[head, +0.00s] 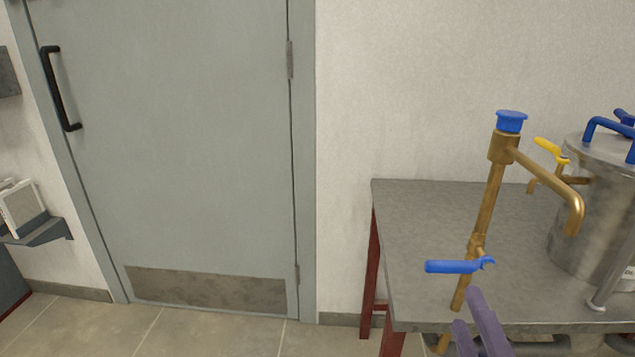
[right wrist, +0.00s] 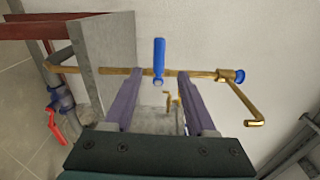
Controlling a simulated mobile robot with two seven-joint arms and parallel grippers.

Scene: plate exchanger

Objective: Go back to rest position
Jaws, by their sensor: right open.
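My right gripper (head: 467,308) shows its purple fingers at the bottom of the head view, just below a blue lever handle (head: 453,267) on an upright brass pipe (head: 487,205). In the right wrist view the right gripper (right wrist: 160,72) is open, with a wide gap between its fingers. The blue lever (right wrist: 159,62) shows in that gap, touching neither finger as far as I can see. The brass pipe (right wrist: 108,70) runs across behind the fingertips. My left gripper is not in view.
A grey-topped table (head: 430,225) with red legs carries a steel vessel (head: 590,220) with blue handles and a yellow-handled tap (head: 550,149). A grey door (head: 180,140) and bare floor (head: 200,332) lie to the left. A red-handled valve (right wrist: 56,126) shows in the right wrist view.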

